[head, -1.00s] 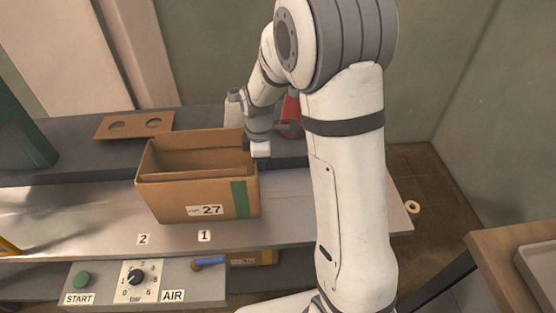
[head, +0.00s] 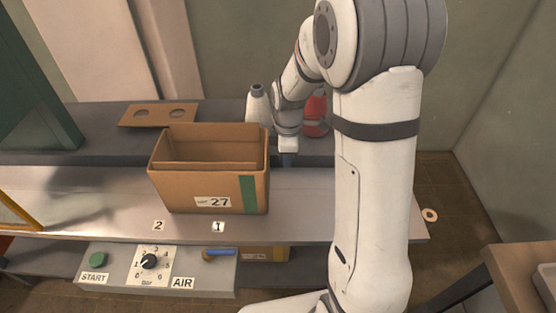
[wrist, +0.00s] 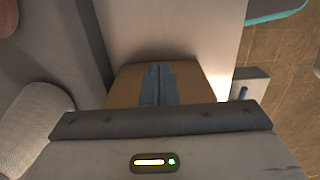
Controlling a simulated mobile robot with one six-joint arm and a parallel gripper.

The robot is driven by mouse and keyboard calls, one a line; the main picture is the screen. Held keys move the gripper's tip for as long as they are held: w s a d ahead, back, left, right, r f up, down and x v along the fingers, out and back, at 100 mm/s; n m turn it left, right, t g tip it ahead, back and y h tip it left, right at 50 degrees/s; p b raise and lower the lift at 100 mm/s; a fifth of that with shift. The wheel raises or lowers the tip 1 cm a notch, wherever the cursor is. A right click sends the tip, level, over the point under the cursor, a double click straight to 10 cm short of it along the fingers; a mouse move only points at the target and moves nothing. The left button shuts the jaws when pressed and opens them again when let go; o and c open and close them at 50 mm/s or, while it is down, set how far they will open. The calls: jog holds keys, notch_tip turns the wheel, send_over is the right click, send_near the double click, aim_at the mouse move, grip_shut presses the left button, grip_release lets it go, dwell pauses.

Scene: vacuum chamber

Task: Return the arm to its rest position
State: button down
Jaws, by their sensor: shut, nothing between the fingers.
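My arm rises on the right of the head view and bends down behind the bench's front area. My gripper (head: 288,160) hangs just right of the cardboard box, apart from it in the picture. In the wrist view its two blue-grey fingers (wrist: 158,85) are together with nothing between them. Brown surfaces flank the fingers there; I cannot tell what they are.
An open cardboard box (head: 210,190) marked 27 stands on the metal bench (head: 310,205). A white bottle (head: 258,107) and a red object (head: 316,115) are close behind my wrist. A control panel (head: 205,270) with a blue-handled valve (head: 221,252) is at the front.

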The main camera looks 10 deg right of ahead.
notch_tip(320, 180, up, 9)
